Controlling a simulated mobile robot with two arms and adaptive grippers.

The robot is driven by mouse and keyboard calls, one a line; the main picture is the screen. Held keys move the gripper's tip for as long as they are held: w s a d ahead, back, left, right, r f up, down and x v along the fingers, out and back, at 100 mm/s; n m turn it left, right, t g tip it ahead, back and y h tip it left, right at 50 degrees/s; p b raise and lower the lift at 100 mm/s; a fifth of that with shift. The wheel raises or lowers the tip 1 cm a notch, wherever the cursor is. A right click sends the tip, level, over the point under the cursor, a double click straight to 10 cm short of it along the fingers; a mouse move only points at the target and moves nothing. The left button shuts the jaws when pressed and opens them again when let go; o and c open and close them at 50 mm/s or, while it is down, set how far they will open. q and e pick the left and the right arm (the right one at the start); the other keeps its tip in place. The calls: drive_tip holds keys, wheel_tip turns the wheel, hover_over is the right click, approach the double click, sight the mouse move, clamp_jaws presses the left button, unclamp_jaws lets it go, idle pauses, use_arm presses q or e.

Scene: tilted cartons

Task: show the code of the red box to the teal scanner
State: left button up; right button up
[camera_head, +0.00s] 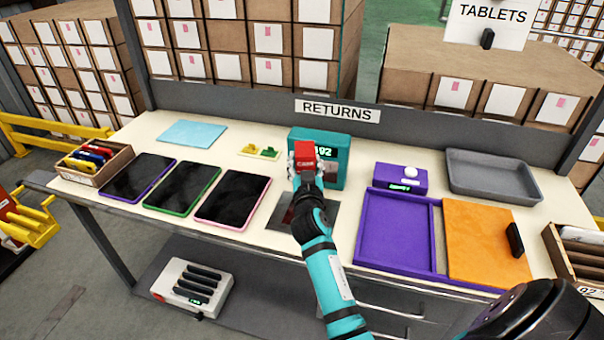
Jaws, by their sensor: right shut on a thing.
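The red box (305,152) is held up in front of the teal scanner (337,146), covering part of its front and left side. My right gripper (304,166) is shut on the red box. The face of the box toward me carries small white print; I cannot make out a code on it. The scanner stands upright at the back of the table and has a lit display partly hidden by the box. I cannot tell whether box and scanner touch. My left gripper is not in view.
Three dark tablets lie left of my arm on the cream table (130,215), beside a carton of coloured items (93,162). To the right are a purple tray (366,228), a purple device (400,177), an orange panel (486,245) and a grey bin (494,176). A RETURNS sign hangs behind.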

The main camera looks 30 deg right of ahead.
drive_tip(key=shift+f+b, duration=2.25)
drive_tip(key=shift+f, duration=0.8)
wheel_tip(320, 180, up, 6)
drive_tip(key=p, duration=0.5)
drive_tip(key=shift+r, duration=0.1)
